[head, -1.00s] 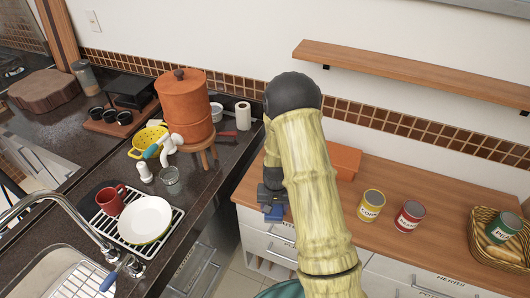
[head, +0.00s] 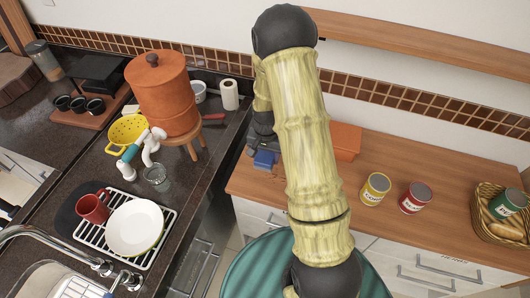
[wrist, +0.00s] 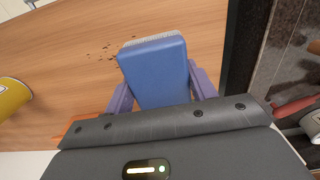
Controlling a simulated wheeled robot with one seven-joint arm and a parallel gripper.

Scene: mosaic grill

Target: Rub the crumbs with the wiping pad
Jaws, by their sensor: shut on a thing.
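My gripper (wrist: 162,92) is shut on the blue wiping pad (wrist: 156,70), with a purple finger on each side of it. The pad has a pale bristly or fibrous far edge. Dark crumbs (wrist: 105,47) lie scattered on the wooden counter just left of the pad's far end in the wrist view. I cannot tell whether the pad touches the counter. In the head view the blue pad (head: 264,160) shows low at the left end of the wooden counter (head: 325,185), beside my arm.
A yellow can (head: 375,189) and a red can (head: 415,198) stand to the right on the counter, with a bread basket (head: 497,214) beyond. An orange box (head: 345,141) sits behind my arm. A dark counter with dishes (head: 134,227) lies left across a gap.

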